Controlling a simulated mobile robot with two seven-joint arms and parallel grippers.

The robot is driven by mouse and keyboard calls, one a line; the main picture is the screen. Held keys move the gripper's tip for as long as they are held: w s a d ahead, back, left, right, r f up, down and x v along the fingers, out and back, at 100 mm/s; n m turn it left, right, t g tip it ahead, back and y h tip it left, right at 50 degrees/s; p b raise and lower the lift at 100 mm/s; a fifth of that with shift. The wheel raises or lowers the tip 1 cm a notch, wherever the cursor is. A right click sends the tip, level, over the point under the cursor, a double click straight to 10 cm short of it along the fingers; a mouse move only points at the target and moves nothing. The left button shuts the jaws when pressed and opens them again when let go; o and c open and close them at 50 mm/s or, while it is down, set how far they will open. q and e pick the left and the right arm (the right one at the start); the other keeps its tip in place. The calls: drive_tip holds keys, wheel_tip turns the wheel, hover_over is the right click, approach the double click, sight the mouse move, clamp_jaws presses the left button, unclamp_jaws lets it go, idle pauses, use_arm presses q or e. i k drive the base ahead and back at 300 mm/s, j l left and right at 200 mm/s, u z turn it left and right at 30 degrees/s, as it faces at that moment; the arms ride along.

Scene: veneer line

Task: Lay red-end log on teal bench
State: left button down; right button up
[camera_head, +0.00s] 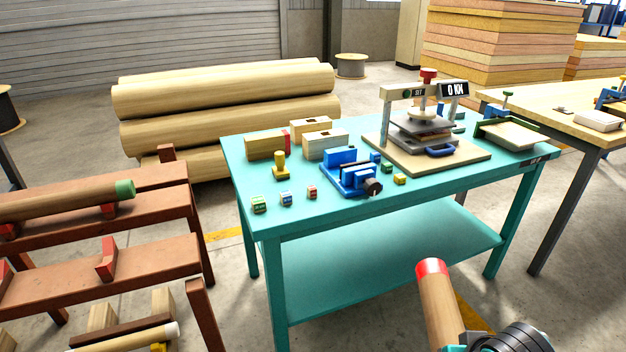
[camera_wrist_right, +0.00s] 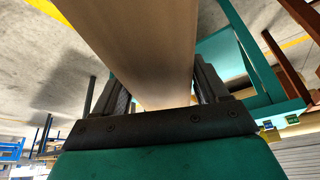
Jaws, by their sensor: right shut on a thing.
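The red-end log (camera_head: 440,305) is a light wooden log with a red end. It is in front of the teal bench, low in the head view, tilted, with the red end up and away from me. My right gripper (camera_wrist_right: 155,98) is shut on the log, with a dark finger on each side; the log (camera_wrist_right: 140,40) fills the middle of the right wrist view. The teal bench (camera_head: 300,212) stands in the centre, its top holding several things, with a lower shelf. The log is apart from the bench top. My left gripper is not in view.
A blue vise (camera_head: 345,178), wooden blocks (camera_head: 325,145), small cubes (camera_head: 258,204) and a press (camera_head: 425,145) occupy the bench top. Its front right is clear. A brown rack (camera_head: 150,265) at left holds a green-end log (camera_head: 80,202). Large logs (camera_head: 220,100) lie behind.

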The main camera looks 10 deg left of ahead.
sight(52, 272)
drive_tip(key=j+u, duration=0.6)
drive_tip(key=i+j+u, duration=0.15)
drive_tip(key=j, duration=0.25)
drive_tip(key=j+u, duration=0.2)
drive_tip(key=j, duration=0.15)
drive_tip(key=i+j, duration=0.1)
drive_tip(key=j, duration=0.25)
drive_tip(key=i+j, duration=0.15)
drive_tip(key=j, duration=0.25)
drive_tip(key=i+j+u, duration=0.1)
drive_tip(key=j, duration=0.25)
drive_tip(key=i+j, duration=0.15)
drive_tip(key=j, duration=0.2)
